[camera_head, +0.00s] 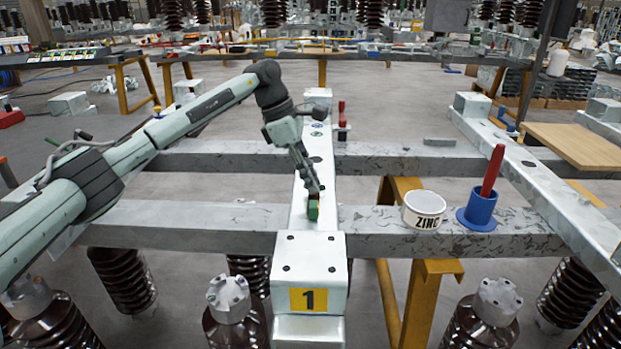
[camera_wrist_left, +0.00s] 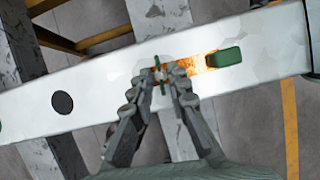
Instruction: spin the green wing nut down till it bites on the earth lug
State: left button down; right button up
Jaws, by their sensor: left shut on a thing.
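The green wing nut (camera_wrist_left: 162,64) sits on a stud in the left wrist view, its wings running across the white beam. My left gripper (camera_wrist_left: 162,80) has its two fingertips closed on either side of it. In the head view my left gripper (camera_head: 317,188) points down at the beam top, and its fingers hide the nut. The earth lug (camera_wrist_left: 196,65) is a copper-orange strip running right from under the nut to a green block (camera_wrist_left: 224,57). That green block also shows in the head view (camera_head: 313,208). I cannot see whether the nut touches the lug. My right gripper is out of view.
The white beam (camera_head: 317,246) carries a yellow "1" plate (camera_head: 309,299) at its near end. A ZINC tub (camera_head: 424,209) and a blue holder (camera_head: 478,211) with a red stick (camera_head: 492,170) stand on the grey crossbeam to the right. A red-handled item (camera_head: 342,117) stands beyond the gripper.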

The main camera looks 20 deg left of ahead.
pick_arm(q)
jog(key=c, duration=1.5)
grip_release()
jog(key=v, duration=1.2)
